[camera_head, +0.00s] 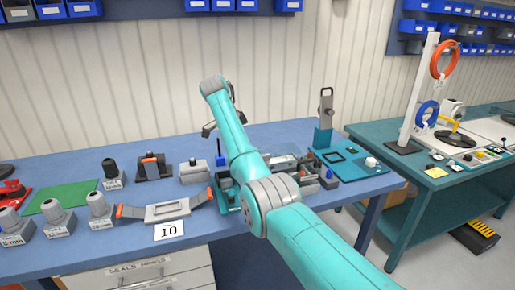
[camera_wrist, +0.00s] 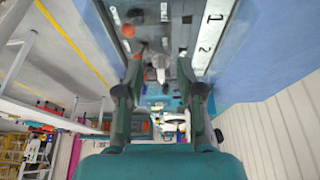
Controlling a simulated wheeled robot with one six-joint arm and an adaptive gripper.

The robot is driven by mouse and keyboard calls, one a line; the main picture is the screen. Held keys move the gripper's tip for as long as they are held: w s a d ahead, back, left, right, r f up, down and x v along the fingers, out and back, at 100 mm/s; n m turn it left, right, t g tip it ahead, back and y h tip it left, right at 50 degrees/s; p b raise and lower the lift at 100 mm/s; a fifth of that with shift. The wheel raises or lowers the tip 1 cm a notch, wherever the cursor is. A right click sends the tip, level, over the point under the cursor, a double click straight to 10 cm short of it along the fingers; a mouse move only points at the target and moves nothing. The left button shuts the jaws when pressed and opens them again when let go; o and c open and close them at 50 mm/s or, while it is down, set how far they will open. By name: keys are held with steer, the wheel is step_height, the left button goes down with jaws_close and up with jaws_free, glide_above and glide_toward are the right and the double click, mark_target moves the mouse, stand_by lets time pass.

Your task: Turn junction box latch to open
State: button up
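My gripper (camera_wrist: 160,92) is open in the wrist view, its two dark fingers wide apart with nothing clasped between them. In the head view it is largely hidden behind my teal arm, above the back of the blue bench (camera_head: 75,172). I cannot tell for sure which thing is the junction box or its latch. A grey box (camera_head: 193,173) with a small dark top piece stands on the bench left of my arm. A grey plate (camera_head: 167,211) with orange-tipped arms lies in front of it. Some bench parts are hidden behind my arm.
A black-topped fixture (camera_head: 154,168) and several grey holders (camera_head: 100,212) stand at left near a green mat (camera_head: 62,197). A second bench (camera_head: 380,148) holds a post with an orange ring (camera_head: 444,60) and blue ring (camera_head: 427,114).

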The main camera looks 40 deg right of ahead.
steer(key=w+a, duration=0.2)
steer(key=a, duration=0.4)
steer(key=shift+a, duration=0.3)
